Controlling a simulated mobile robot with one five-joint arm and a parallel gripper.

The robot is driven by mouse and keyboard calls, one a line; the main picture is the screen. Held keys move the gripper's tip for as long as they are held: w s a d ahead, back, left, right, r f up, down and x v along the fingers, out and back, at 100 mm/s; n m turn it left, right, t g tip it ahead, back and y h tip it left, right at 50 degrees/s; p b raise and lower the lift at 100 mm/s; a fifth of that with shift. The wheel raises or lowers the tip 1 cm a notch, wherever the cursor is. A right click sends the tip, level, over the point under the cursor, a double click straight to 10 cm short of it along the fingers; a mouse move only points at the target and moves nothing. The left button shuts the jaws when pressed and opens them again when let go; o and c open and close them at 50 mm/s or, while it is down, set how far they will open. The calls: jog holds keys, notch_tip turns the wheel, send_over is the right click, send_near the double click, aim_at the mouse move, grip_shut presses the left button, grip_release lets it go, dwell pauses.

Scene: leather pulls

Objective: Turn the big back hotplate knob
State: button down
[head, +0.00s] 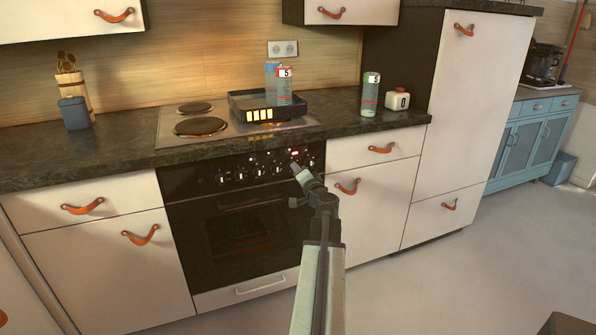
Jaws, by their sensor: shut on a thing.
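The oven's black control panel (235,171) runs along the front edge of the counter. It carries a row of several knobs (240,174) with light marks and a small red lit display (295,153) near its right end. My gripper (297,169) reaches up from the lower middle to the right part of this panel. It is shut on a knob there, which its fingers mostly hide. I cannot tell from the picture which hotplate this knob belongs to. The hob (170,137) above has two dark round plates in view on the left.
The oven door (235,235) is closed.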

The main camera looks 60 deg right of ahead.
jog(key=c, duration=1.5)
grip_release()
jog(key=shift+s, duration=0.1)
jog(key=shift+o, duration=0.2)
jog(key=v, duration=0.7)
jog(key=shift+s+a, duration=0.25)
jog(key=shift+s, duration=0.05)
